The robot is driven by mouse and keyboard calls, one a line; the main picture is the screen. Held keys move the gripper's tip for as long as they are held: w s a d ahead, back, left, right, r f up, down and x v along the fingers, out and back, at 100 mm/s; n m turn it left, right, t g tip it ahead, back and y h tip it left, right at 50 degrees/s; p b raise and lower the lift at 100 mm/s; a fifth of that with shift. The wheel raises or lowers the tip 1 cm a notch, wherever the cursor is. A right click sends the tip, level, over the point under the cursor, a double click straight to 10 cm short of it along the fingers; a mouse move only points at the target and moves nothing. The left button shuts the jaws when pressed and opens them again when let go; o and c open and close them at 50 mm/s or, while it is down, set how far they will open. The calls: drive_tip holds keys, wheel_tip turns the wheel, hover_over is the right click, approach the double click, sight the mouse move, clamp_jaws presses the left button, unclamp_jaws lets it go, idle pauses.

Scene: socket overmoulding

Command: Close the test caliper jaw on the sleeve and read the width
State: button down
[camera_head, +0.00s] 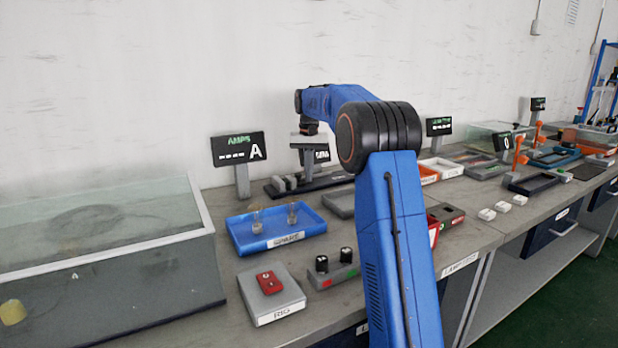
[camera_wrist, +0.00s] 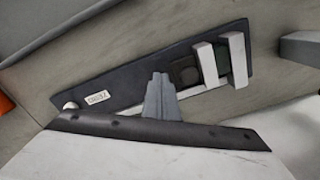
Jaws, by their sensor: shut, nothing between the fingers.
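The test caliper (camera_wrist: 125,86) is a long dark base with a white label, a light rail and two upright pale jaw-like blocks (camera_wrist: 207,64) (camera_wrist: 237,59). It also shows in the head view (camera_head: 325,183) at the back of the bench. The caliper display (camera_head: 320,156) is partly hidden by my arm; no width is readable.
A blue tray (camera_head: 240,238) with small clear parts stands in front of the caliper. An AMPS display (camera_head: 238,149) is at its left. A grey block with a red piece (camera_head: 268,282) and a glass-topped box (camera_head: 208,262) stand nearer. A grey tray (camera_head: 340,204) is close to my arm.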

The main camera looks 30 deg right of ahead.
drive_tip(key=shift+d, duration=0.2)
drive_tip(key=shift+r, duration=0.1)
wheel_tip(320, 180, up, 7)
idle(0.9)
idle(0.4)
